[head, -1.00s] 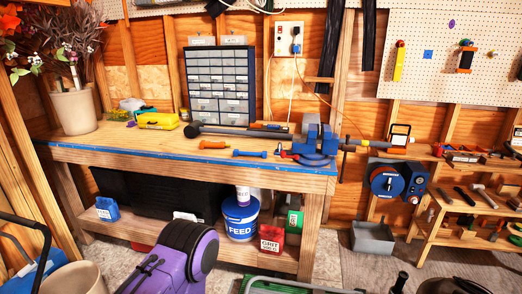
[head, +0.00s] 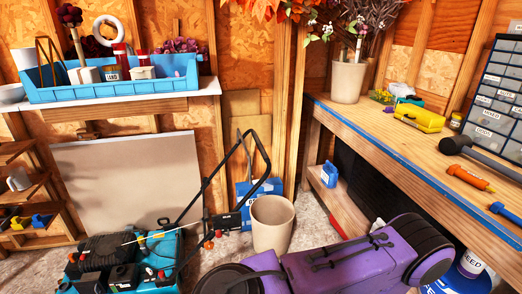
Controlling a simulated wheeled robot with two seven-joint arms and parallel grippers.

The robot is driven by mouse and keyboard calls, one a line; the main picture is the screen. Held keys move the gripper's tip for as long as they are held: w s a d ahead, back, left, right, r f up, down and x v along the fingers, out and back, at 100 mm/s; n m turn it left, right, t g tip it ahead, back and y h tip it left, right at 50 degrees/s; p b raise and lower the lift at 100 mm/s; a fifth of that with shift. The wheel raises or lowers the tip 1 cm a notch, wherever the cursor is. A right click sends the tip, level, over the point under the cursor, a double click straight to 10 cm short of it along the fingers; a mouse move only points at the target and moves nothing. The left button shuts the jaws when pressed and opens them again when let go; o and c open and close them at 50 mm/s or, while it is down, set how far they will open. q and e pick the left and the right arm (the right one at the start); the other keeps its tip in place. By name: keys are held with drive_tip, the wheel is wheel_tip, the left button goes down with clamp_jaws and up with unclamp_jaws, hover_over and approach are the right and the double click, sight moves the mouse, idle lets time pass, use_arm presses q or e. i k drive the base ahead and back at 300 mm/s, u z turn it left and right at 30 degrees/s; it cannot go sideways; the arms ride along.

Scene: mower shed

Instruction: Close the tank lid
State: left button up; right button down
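A teal mower (head: 170,268) with a black engine (head: 98,250) stands on the floor at the lower left of the head view, partly cut off by the bottom edge. Its black bent handle (head: 190,203) rises to the right. Small orange and yellow parts show on and around the mower. I cannot make out a tank lid on it, or whether one is open or shut. A purple machine (head: 345,268) with black rounded ends lies across the lower right. No lid can be told on it either. Neither of my grippers is in view.
A beige bin (head: 272,225) stands between the mower and the purple machine, with a blue container (head: 243,190) behind it. The workbench (head: 395,155) runs along the right. A shelf with a blue tray (head: 110,92) is at the back left. Little bare floor shows between these.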

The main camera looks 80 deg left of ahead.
sight(120, 253)
drive_tip(key=u, duration=4.25)
drive_tip(key=i, duration=2.15)
